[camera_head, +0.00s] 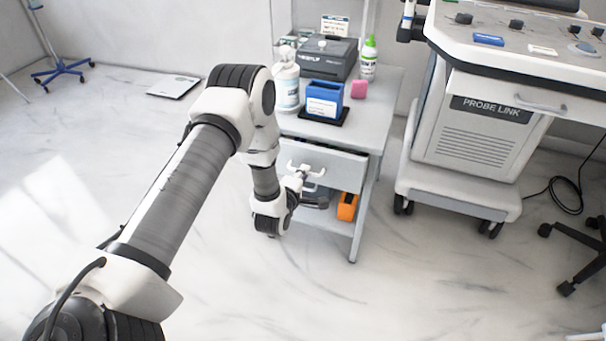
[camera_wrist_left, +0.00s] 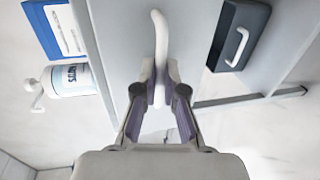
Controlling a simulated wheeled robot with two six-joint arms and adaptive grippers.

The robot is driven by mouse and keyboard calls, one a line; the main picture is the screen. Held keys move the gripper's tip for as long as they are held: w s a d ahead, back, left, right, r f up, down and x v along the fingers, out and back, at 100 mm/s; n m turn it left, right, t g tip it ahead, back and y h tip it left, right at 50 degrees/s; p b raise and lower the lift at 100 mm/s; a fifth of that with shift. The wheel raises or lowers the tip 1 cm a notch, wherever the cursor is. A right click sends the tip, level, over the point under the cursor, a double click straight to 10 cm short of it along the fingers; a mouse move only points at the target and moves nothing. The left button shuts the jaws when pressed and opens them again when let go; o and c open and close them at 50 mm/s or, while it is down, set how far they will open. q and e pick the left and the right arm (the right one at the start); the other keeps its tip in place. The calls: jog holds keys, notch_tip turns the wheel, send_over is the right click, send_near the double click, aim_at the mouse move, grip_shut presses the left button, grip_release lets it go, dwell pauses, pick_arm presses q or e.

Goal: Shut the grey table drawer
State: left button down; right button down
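The grey table (camera_head: 375,115) stands in the middle of the head view. Its drawer front (camera_head: 340,167) sits below the top, with a dark gap along its upper edge, so it looks slightly open. The drawer front (camera_wrist_left: 120,40) fills the middle of the left wrist view, with its pale bar handle (camera_wrist_left: 158,30). My left gripper (camera_wrist_left: 160,72) has its fingers drawn in on both sides of the handle and looks shut on it. In the head view my left gripper (camera_head: 301,178) is at the drawer front, partly hidden by its wrist. My right gripper is not in view.
A bottle (camera_head: 287,85), a blue box (camera_head: 323,99), a pink block (camera_head: 359,89) and a green-capped bottle (camera_head: 369,58) stand on the table. An orange item (camera_head: 347,206) is on the lower shelf. A wheeled machine (camera_head: 480,135) stands to the right. Floor in front is clear.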

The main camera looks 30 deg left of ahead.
aim_at(308, 164)
pick_arm(q)
jog(key=w, duration=0.2)
jog(key=w+a+b, duration=0.1)
jog(key=w, duration=0.1)
jog(key=shift+w+r+b, duration=0.1)
jog(key=shift+b, duration=0.2)
jog(key=c, duration=1.6)
grip_release()
jog(key=o, duration=0.3)
jog(key=shift+w, duration=0.15)
jog(key=shift+o, duration=0.2)
jog(key=v, duration=1.2)
jog(key=shift+a, duration=0.1)
